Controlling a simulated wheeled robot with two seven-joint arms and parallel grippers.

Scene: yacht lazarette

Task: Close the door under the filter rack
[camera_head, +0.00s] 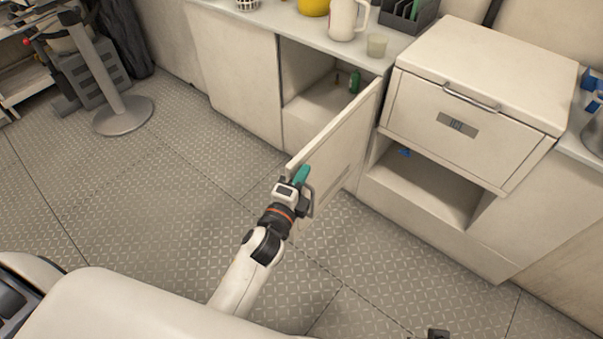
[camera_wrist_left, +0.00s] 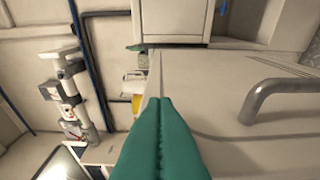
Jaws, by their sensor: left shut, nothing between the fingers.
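The cabinet door (camera_head: 342,140) stands wide open, swung out from the counter below the dark slotted rack (camera_head: 408,15), which I take as the filter rack. The door's hinge side is at the right of the open compartment (camera_head: 310,95). My left gripper (camera_head: 301,176) has teal fingers, is shut and empty, and is at the door's free edge near its grey handle (camera_head: 307,200). In the left wrist view, the shut fingers (camera_wrist_left: 160,105) lie over the door panel (camera_wrist_left: 225,90), with the handle (camera_wrist_left: 285,93) to their right. Contact with the door is unclear.
A green bottle (camera_head: 354,81) stands inside the compartment. A white jug (camera_head: 344,18) and a cup (camera_head: 377,44) stand on the counter. A drawer unit (camera_head: 470,105) is right of the door.

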